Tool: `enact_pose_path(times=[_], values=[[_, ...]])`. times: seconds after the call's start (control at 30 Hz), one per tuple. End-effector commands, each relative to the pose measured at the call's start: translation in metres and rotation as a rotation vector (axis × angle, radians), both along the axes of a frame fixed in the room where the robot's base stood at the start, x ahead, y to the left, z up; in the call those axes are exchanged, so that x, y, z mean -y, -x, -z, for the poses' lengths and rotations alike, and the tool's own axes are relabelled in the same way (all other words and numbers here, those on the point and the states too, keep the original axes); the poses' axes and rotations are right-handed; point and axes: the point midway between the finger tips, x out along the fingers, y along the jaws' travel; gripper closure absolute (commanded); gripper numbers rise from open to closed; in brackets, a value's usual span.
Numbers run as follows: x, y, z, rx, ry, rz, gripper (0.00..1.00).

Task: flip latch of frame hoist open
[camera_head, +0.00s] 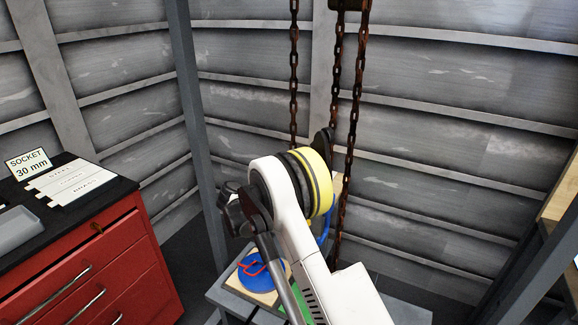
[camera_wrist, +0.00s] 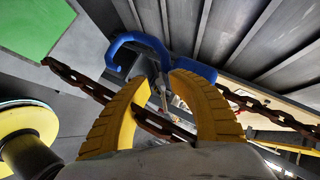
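My gripper (camera_wrist: 160,80) shows in the wrist view as two thick yellow ribbed fingers, apart with a gap between them. A blue curved part (camera_wrist: 140,40), apparently of the frame hoist, lies just beyond the fingertips and spreads to both sides. A rusty chain (camera_wrist: 80,82) crosses the view and shows in the gap between the fingers. Small pale metal details show in the gap, but I cannot tell whether one is the latch. In the head view, rusty chains (camera_head: 294,75) hang down, and a bit of blue (camera_head: 326,235) shows beside my arm. My arm hides the gripper there.
A red drawer cabinet (camera_head: 75,285) with a "SOCKET 30 mm" sign (camera_head: 29,164) stands at the left. A blue disc (camera_head: 258,280) with a red piece lies on a grey bench (camera_head: 226,294) below my arm. A grey post (camera_head: 192,110) stands left of the chains.

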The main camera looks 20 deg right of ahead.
Motion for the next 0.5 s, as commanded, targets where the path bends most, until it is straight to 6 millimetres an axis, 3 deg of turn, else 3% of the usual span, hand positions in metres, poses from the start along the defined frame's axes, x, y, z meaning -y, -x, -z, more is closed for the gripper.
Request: enact_pose_path(times=[0.27, 0.5], values=[[-0.004, 0.003, 0.015, 0.16, 0.208, -0.002, 0.68], [-0.055, -0.006, -0.007, 0.175, 0.224, -0.005, 0.68]])
